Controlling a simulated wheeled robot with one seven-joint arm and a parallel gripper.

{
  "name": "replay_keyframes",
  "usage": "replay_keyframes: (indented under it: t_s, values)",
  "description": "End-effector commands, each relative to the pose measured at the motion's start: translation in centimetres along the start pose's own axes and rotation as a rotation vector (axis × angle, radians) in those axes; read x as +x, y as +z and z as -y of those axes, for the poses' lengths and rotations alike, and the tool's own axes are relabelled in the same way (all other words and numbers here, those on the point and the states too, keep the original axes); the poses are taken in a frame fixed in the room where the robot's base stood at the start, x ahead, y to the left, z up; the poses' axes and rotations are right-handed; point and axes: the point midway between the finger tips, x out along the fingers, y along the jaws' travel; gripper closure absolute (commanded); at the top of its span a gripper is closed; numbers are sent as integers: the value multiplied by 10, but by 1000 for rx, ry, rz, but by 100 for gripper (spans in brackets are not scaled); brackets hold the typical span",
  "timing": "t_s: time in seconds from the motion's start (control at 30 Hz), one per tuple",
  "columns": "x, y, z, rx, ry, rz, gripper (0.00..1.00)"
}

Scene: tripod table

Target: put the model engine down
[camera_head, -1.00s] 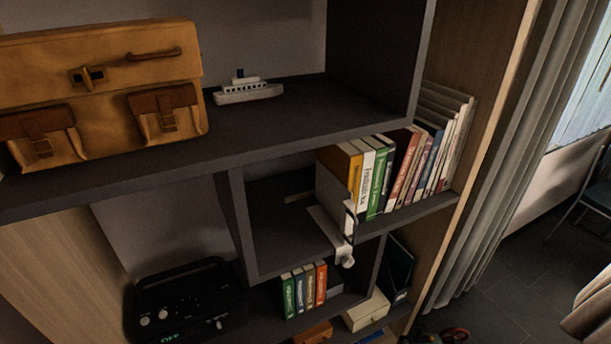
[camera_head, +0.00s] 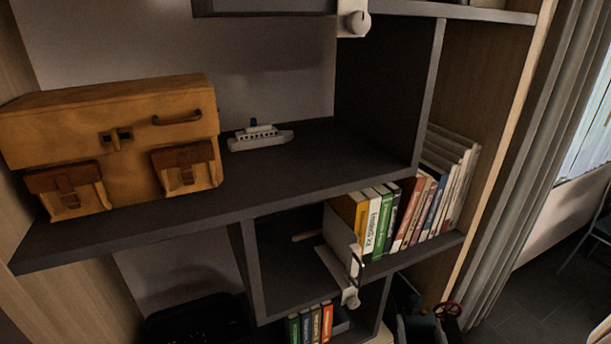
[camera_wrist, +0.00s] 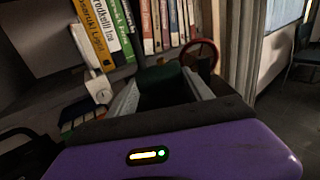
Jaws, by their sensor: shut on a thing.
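The model engine shows a red wheel and a dark green body. In the wrist view the engine (camera_wrist: 160,76) sits between the two pale fingers of my gripper (camera_wrist: 162,90), which is shut on it. In the head view the engine (camera_head: 424,326) is at the bottom edge, right of centre, in front of the lower shelves, and is partly cut off. Its lower part is hidden in both views.
A dark shelf (camera_head: 150,222) holds a tan leather bag (camera_head: 110,150) and a small toy ship (camera_head: 260,137), with bare room right of the ship. Books (camera_head: 400,215) and a white bookend (camera_head: 352,275) stand in the compartment below. A curtain (camera_head: 530,150) hangs at right.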

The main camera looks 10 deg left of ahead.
Motion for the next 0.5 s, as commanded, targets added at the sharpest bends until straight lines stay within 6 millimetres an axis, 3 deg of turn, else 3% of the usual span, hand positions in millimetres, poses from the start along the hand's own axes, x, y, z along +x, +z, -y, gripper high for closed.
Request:
replay_keyframes:
  t_s: [0.1,0.5]
  values:
    - [11,15,-8,4,9,11,100]
    - [33,39,-24,18,19,5,100]
